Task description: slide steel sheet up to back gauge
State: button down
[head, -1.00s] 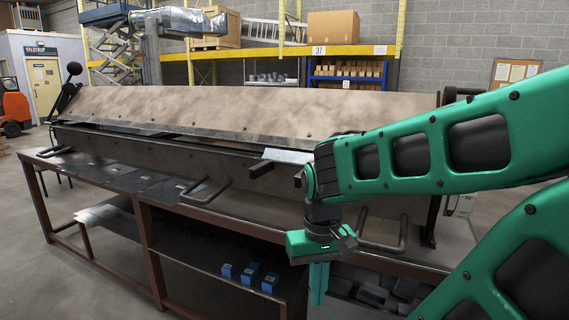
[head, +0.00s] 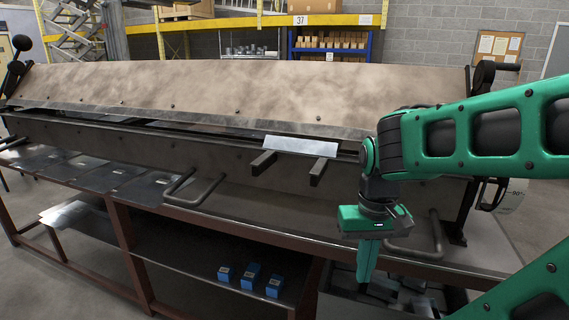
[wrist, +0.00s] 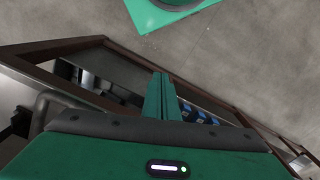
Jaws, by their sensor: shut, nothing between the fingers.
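The steel sheet (head: 300,146) is a small pale plate in the head view. It lies on two dark support bars (head: 318,172) at the front of the long folding machine (head: 210,92). Its far edge is at the machine's dark slot, and I cannot tell how far in it reaches. The back gauge is hidden behind the machine's front. My gripper (head: 366,278) is shut and empty, pointing down to the right of the sheet and below it, apart from it. The shut green fingers also show in the wrist view (wrist: 160,98), without the sheet.
Bent handles (head: 193,190) stick out from the machine's front, one close beside my gripper. Dark plates (head: 143,188) lie on the bench at the left. Blue boxes (head: 250,275) stand on the lower shelf. A bin of metal pieces (head: 345,306) is below my gripper.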

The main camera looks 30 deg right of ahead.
jog(key=w+a+r+n+t+h, duration=0.1)
jog(key=w+a+r+n+t, duration=0.15)
jog(key=w, duration=0.65)
jog(key=w+a+r+n+t, duration=0.15)
jog(key=w+a, duration=0.25)
jog(key=w, duration=0.6)
jog(key=w+d+r+m+h, duration=0.2)
jog(key=w+d+r+m, duration=0.2)
jog(key=w+d, duration=0.2)
jog(key=w+d+r+m+t+h, duration=0.1)
jog(key=w+d+r+m+h, duration=0.2)
jog(key=w+d, duration=0.3)
jog(key=shift+w+r+m, duration=0.6)
jog(key=shift+w, duration=1.3)
jog(key=shift+w+d, duration=0.1)
jog(key=shift+d, duration=0.05)
jog(key=s+a, duration=0.4)
jog(key=a, duration=0.1)
jog(key=shift+s+a, duration=0.15)
jog(key=shift+a, duration=0.15)
